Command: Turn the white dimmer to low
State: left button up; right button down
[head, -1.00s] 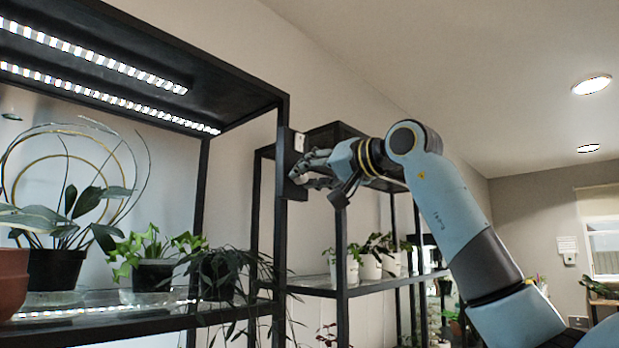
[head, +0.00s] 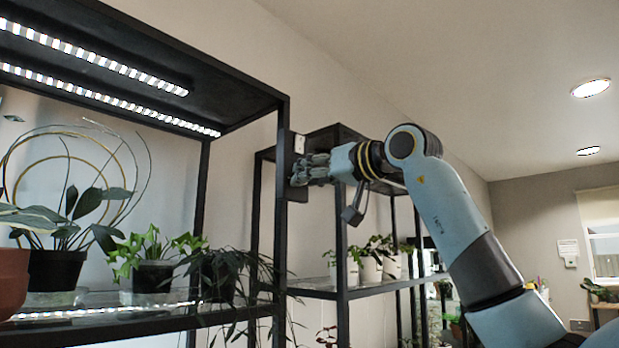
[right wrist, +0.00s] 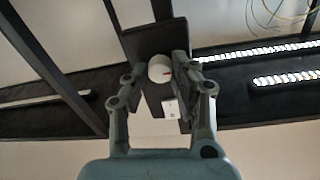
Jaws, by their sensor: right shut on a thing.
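The white dimmer (right wrist: 159,68) is a round knob with a small red mark toward its right side in the right wrist view. It sits on a dark upright plate (right wrist: 150,42) on the shelf post. My right gripper (head: 297,172) is at the plate and shut on the dimmer, with one finger on each side of the knob. In the head view the fingers hide the knob. A small white switch (head: 299,143) is just above the fingers; it also shows in the right wrist view (right wrist: 171,109). My left gripper is not in view.
A black shelf unit (head: 284,200) with lit light strips (head: 110,100) stands at the left. Potted plants (head: 153,270) stand on its shelf below the gripper. A second black shelf (head: 342,240) with white pots is behind my right arm. Open air lies to the right.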

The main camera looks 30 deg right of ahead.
jog(key=shift+f, duration=0.2)
jog(key=c, duration=1.1)
grip_release()
jog(key=shift+r, duration=0.1)
jog(key=shift+v, duration=6.05)
